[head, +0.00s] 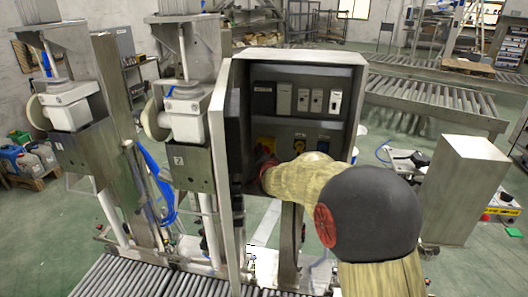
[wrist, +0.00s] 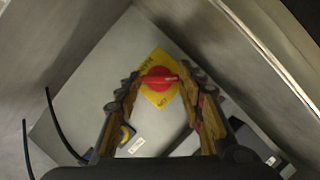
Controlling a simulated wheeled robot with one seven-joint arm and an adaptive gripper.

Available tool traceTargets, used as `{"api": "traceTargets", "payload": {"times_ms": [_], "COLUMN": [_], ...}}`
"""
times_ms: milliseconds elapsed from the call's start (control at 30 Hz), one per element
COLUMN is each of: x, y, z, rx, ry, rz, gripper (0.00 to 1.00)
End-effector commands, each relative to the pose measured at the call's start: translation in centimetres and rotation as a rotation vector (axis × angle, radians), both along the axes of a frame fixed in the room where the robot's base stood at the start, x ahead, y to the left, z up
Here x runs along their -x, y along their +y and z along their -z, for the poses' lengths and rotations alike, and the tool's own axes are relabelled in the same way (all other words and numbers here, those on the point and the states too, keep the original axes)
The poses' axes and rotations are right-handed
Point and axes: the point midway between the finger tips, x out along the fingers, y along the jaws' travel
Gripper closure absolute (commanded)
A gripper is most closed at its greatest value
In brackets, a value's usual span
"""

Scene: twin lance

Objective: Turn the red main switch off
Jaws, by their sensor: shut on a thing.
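The red main switch (wrist: 157,82) sits on a yellow plate (wrist: 158,97) on the grey panel inside the open control cabinet (head: 305,57). Its handle lies roughly crosswise in the wrist view, with a pale mark toward its right end. My gripper (wrist: 160,80) reaches into the cabinet, its two fingers on either side of the switch and shut on it.
The cabinet door (head: 222,190) stands open at the left, close to my gripper. A row of breakers (head: 303,100) is above, and another rotary switch (head: 299,145) is beside the yellow plate. A roller conveyor (head: 150,277) runs below. Two machine units stand at left.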

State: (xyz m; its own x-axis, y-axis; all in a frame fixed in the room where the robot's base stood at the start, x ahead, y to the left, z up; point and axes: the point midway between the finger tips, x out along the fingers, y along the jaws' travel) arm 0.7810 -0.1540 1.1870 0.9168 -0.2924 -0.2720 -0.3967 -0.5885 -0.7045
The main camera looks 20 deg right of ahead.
Motion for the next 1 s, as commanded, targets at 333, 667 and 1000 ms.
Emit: {"api": "traceTargets", "payload": {"times_ms": [333,667,1000], "x": [-0.02,-0.01,-0.01], "y": [0.03,0.01,0.0], "z": [0.09,0.07,0.02], "rx": [0.011,0.01,0.01], "ry": [0.007,0.006,0.006], "rz": [-0.001,0.0,0.0], "gripper": [0.87,0.5,0.43]}}
